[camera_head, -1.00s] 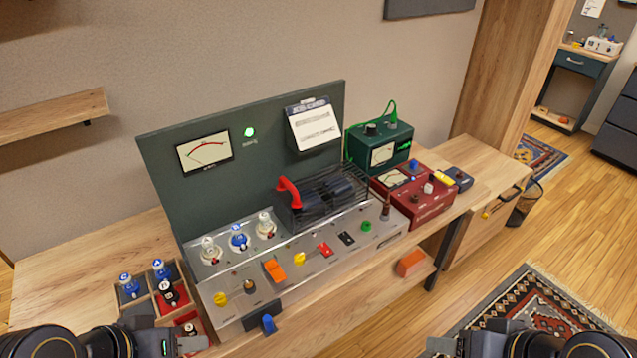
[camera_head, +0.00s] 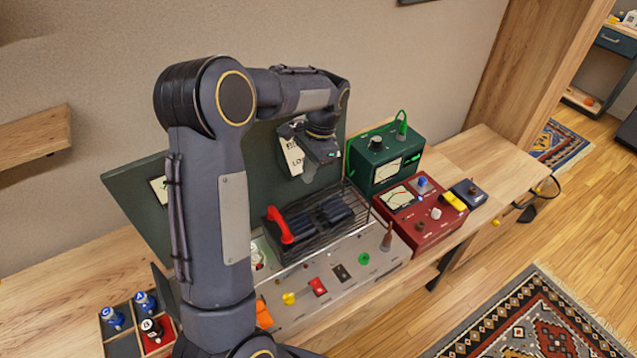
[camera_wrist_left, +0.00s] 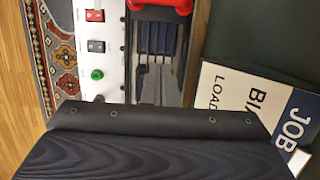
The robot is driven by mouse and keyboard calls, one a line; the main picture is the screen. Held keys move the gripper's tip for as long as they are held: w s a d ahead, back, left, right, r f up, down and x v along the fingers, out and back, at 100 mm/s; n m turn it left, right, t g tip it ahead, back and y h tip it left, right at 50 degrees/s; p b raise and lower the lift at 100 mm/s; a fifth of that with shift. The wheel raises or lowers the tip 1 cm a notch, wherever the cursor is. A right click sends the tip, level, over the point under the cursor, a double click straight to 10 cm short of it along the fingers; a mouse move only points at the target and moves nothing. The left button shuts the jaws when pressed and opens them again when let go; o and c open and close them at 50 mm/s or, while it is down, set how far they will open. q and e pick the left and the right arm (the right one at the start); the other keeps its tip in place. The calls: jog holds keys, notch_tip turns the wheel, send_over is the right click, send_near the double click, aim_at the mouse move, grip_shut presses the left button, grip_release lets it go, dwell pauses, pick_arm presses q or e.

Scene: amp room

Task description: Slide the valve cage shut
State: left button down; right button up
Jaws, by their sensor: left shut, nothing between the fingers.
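The valve cage (camera_head: 350,226), a black wire frame with a red handle (camera_head: 280,226) at its left end, stands on the light amp panel (camera_head: 310,272). Dark cylinders (camera_head: 333,209) show inside it. In the left wrist view the red handle (camera_wrist_left: 160,4) is cut by the top edge, with the cage bars below it. My left gripper (camera_head: 309,173) is shut and empty, above and behind the cage in front of the job card, apart from the handle. My left arm hides most of the valves left of the cage; one pale valve (camera_head: 258,254) partly shows.
The job card (camera_head: 291,155) hangs on the dark green back panel (camera_head: 127,188). A green meter box (camera_head: 383,157) and a red meter box (camera_head: 420,215) stand right of the cage. A tray (camera_head: 118,340) with several valves lies front left.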

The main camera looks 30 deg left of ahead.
pick_arm(q)
send_near(298, 216)
jog(key=b+x, duration=0.5)
jog(key=shift+f, duration=0.2)
jog(key=s, duration=0.1)
jog(key=s+a+r, duration=0.1)
jog(key=s, duration=0.1)
jog(key=shift+a+r, duration=0.25)
jog(key=shift+r, duration=0.1)
jog(key=shift+s+a, duration=0.15)
jog(key=shift+s, duration=0.1)
